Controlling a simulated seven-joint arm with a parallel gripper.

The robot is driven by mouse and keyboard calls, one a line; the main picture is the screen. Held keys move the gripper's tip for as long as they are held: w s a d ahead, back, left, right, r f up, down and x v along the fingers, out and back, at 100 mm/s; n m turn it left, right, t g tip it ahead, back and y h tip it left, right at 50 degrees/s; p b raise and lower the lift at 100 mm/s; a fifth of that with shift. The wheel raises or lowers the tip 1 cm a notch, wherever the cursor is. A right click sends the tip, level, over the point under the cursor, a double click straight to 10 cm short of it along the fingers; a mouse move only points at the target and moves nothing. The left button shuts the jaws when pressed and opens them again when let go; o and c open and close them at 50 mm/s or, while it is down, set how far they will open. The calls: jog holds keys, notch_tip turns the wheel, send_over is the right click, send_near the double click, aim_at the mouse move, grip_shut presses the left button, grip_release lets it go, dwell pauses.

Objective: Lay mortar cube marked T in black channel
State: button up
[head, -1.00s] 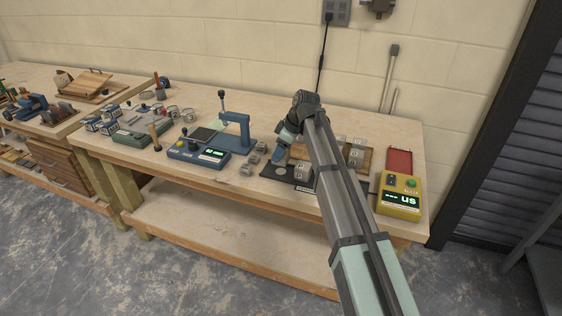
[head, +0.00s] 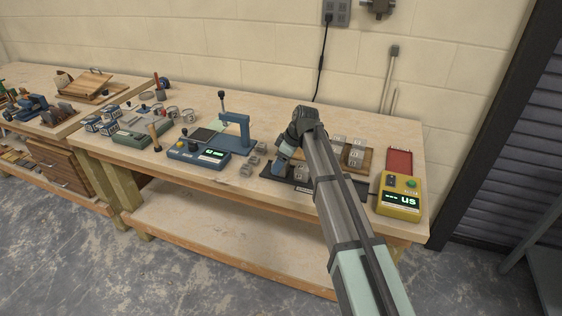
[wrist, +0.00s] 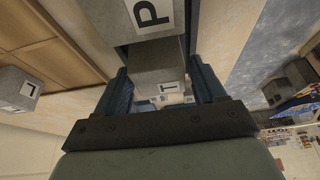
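The black channel (head: 304,188) lies near the front edge of the bench, partly covered by my arm. A grey cube marked P (wrist: 153,14) stands in it, also visible in the head view (head: 301,172). My gripper (wrist: 165,92) has its two blue fingers on either side of a grey cube (wrist: 158,68), apparently pressed to its sides. The small label on this cube looks like a T but is partly cut off. The cube is right beside the P cube; whether it touches the channel floor cannot be told. In the head view my gripper (head: 281,158) is low over the channel's left end.
A wooden board (head: 367,160) with several marked cubes lies behind my arm. A yellow box with a display (head: 399,196) and a red tray (head: 398,162) stand at the right. A blue press (head: 236,132) and several small grey cubes (head: 252,161) are at the left.

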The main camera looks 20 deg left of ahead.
jog(key=shift+o, duration=1)
jog(key=shift+r, duration=0.1)
jog(key=v, duration=1.2)
dwell(1.3)
